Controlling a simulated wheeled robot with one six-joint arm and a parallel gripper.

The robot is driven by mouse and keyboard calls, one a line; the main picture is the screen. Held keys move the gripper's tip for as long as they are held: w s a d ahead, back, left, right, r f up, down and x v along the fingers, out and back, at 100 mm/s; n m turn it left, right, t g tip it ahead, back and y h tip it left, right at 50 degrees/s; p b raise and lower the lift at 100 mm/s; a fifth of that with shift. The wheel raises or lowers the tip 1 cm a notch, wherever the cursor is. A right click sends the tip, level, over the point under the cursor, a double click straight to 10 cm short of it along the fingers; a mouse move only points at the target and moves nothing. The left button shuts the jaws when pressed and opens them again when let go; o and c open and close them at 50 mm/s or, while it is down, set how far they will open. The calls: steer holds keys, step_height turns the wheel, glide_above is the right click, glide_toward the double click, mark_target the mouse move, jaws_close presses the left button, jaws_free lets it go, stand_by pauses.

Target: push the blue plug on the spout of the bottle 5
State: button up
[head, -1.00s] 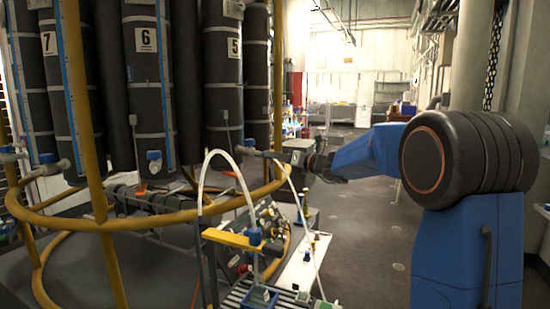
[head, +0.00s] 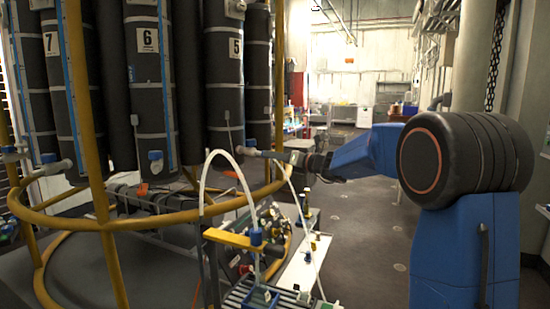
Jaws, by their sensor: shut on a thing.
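Bottle 5 (head: 224,88) is a tall dark cylinder with light bands and a white number label, hanging in the yellow frame. Its spout (head: 263,153) sticks out to the right near the bottom, with a small blue fitting (head: 251,143) on top. My gripper (head: 287,156) reaches in from the right at the outer end of the spout, in line with it. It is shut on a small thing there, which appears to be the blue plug. The fingers mostly hide the plug, and I cannot tell how far it sits on the spout.
The round yellow rail (head: 150,222) passes just below the spout and gripper. Bottles 6 (head: 147,85) and 7 (head: 65,90) hang to the left. A white hose (head: 203,185) arches in front, above a cluttered cart. The floor to the right is clear.

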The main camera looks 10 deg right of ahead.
steer(key=o, duration=1.1)
steer(key=shift+c, duration=0.2)
steer(key=v, duration=1.7)
steer(key=shift+s, duration=0.15)
steer(key=shift+d, duration=0.1)
steer(key=s+a+f+n+g+h, duration=0.1)
steer(key=s+a+f+n+g, duration=0.3)
steer(key=s, duration=0.4)
steer(key=s+a+f+n+g+h, duration=0.1)
steer(key=s+a+f+n, duration=0.35)
steer(key=s+n, duration=0.3)
steer(key=s+a+f+n+g+h, duration=0.1)
steer(key=s+a+f+n+g, duration=0.3)
steer(key=s, duration=0.4)
steer(key=s+d+f+n+h, duration=0.4)
steer(key=s+f+n, duration=0.2)
steer(key=s+n, duration=0.2)
steer(key=s+d+f+n+h, duration=0.4)
steer(key=s+n, duration=0.5)
steer(key=s, duration=0.3)
step_height(320, 180, down, 2)
steer(key=shift+s+d+f, duration=0.15)
steer(key=shift+s+d, duration=0.1)
steer(key=shift+d, duration=0.35)
